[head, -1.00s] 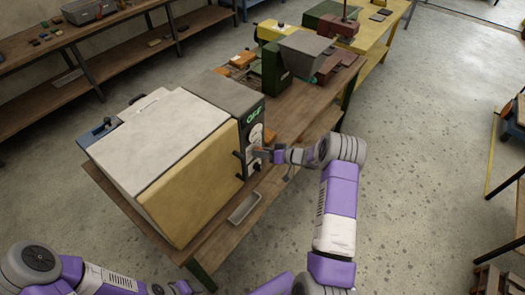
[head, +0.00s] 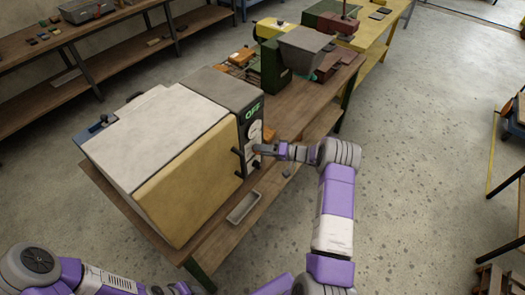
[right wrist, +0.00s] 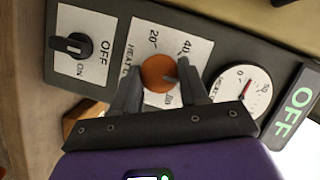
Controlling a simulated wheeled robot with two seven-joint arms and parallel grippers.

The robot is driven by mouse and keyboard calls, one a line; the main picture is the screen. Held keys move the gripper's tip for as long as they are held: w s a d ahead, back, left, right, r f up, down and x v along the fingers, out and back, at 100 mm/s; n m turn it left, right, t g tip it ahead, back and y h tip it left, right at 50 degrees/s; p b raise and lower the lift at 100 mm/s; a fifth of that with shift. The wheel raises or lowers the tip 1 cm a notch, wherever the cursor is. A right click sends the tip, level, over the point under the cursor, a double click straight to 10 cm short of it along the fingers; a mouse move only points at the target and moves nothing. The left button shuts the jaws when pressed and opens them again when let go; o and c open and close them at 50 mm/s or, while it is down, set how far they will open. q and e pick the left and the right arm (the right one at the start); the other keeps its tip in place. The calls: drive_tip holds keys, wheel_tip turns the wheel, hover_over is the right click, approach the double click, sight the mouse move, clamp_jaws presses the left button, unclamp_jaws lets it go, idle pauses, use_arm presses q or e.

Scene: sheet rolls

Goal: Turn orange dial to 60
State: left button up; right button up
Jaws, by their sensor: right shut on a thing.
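The orange dial (right wrist: 158,73) is on the front panel of the heating machine (head: 165,140), over a white plate marked 20, 40 and a partly hidden number that looks like 60. My right gripper (right wrist: 157,78) is shut on the dial, with one grey finger on each side of it in the right wrist view. In the head view my right gripper (head: 262,149) is at the panel and hides the dial. A small grey mark shows at the dial's right edge; its exact reading is unclear. My left arm shows at the lower left, but its gripper is out of view.
Beside the dial are a black switch (right wrist: 70,45) on an OFF/ON plate and a round gauge (right wrist: 243,88) with a red needle. A green display (right wrist: 298,97) reads OFF. A grey tray (head: 243,207) lies on the bench below the panel. Open floor is at the right.

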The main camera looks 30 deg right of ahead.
idle(0.3)
drive_tip(key=o, duration=1.1)
drive_tip(key=shift+c, duration=0.2)
drive_tip(key=shift+d, duration=0.1)
drive_tip(key=v, duration=0.7)
drive_tip(key=shift+s, duration=0.2)
drive_tip(key=shift+d, duration=0.1)
